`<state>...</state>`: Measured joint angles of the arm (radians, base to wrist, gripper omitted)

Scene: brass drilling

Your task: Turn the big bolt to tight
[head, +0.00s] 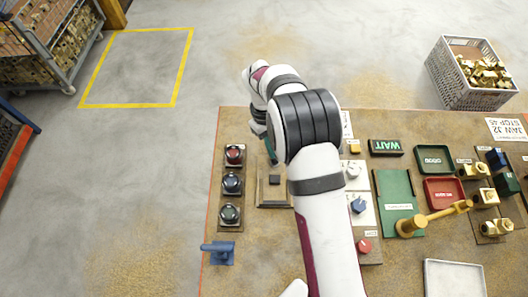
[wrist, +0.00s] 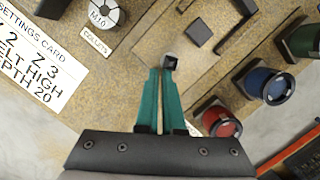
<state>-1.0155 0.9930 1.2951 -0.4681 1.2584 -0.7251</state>
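My gripper (wrist: 162,72) points down at the bench with its two teal fingers close together and a narrow gap between them. In the head view my gripper (head: 271,150) is above the far side of the small framed fixture (head: 262,203) at the left of the bench. A small grey block-like piece with a dark recess (wrist: 171,61) shows right at the fingertips; it may be the big bolt's head. I cannot tell whether the fingers grip it or are just above it. No part is clearly marked as the big bolt.
Red, blue and dark green round knobs (head: 232,183) stand left of the fixture. A blue bracket (head: 222,252) sits at the front left. A settings card (wrist: 38,55), trays, a green plate (head: 393,187) and a brass-coloured handled part (head: 435,218) lie to the right.

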